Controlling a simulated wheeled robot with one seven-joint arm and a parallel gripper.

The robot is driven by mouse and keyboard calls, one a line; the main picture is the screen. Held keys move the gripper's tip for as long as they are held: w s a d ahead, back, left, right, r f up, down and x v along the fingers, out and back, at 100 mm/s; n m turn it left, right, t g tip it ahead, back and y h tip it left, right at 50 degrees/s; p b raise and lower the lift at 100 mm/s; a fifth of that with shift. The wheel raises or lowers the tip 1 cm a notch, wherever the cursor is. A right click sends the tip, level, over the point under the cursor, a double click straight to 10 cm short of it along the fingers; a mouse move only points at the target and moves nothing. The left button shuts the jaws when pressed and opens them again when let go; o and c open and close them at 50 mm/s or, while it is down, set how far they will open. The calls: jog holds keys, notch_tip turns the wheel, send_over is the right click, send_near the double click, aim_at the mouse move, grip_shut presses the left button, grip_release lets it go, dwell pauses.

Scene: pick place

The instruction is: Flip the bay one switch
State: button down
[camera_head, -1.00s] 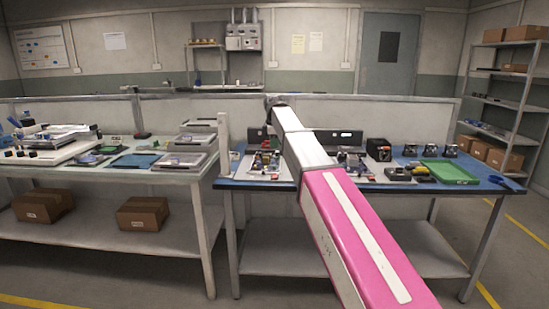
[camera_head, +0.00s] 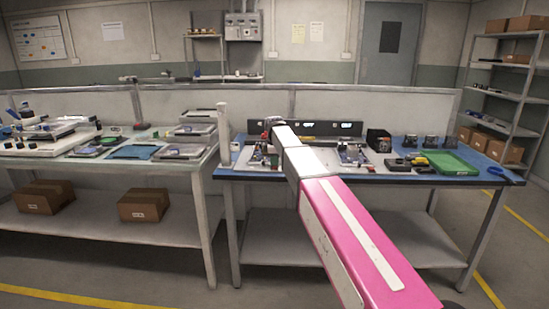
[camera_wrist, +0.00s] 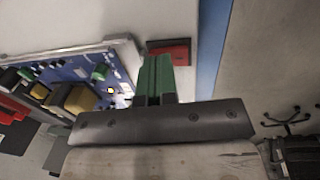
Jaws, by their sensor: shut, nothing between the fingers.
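In the wrist view my gripper (camera_wrist: 158,65) has its green fingers pressed together and empty. A dark red rectangular part (camera_wrist: 172,48) lies on a pale surface right by the fingertips, partly covered by them; I cannot tell whether it is the switch or whether they touch. A blue circuit board (camera_wrist: 72,70) with yellow and green parts sits to the left in a metal frame. In the head view the left board station (camera_head: 262,160) and right board station (camera_head: 352,155) stand on the blue bench top. A dark panel (camera_head: 346,129) runs behind them. No bay label is readable.
A green tray (camera_head: 452,165), a black box (camera_head: 378,140) and several small dark devices (camera_head: 411,141) are on the right of the bench. A white post (camera_head: 223,130) stands at its left end. A second bench with trays (camera_head: 182,152) is further left.

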aim_at(274, 167)
jog(key=shift+f, duration=0.1)
jog(key=shift+w+f, duration=0.2)
jog(key=shift+f, duration=0.35)
jog(key=shift+s, duration=1)
jog(key=shift+r, duration=0.5)
notch_tip(274, 167, up, 14)
